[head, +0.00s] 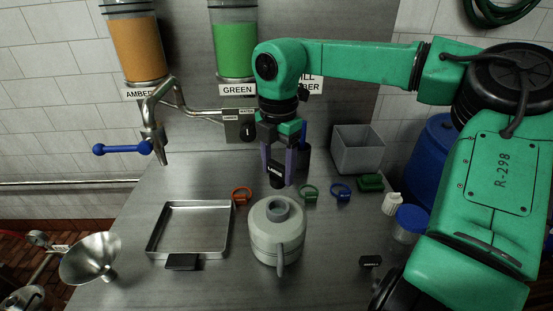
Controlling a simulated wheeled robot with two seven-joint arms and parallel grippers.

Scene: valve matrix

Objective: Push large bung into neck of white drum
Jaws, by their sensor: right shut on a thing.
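The white drum (262,243) stands upright on the steel bench, with a handle at its front and a grey round neck (278,207) on top. My right gripper (278,172) hangs pointing down just behind and above the neck in the picture. It is shut on a dark bung (276,180) with a small white label, which looks like the large bung. The bung shows apart from the neck; how well it lines up with the neck is hard to tell from this angle. My left gripper is not in view.
A shallow metal tray (190,203) lies left of the drum. Orange (241,194), green (309,193) and blue (341,191) tagged rings lie behind it. A grey bin (358,153) and a blue-lidded jar (411,220) stand right. A tap (153,120) and a funnel (91,258) are left.

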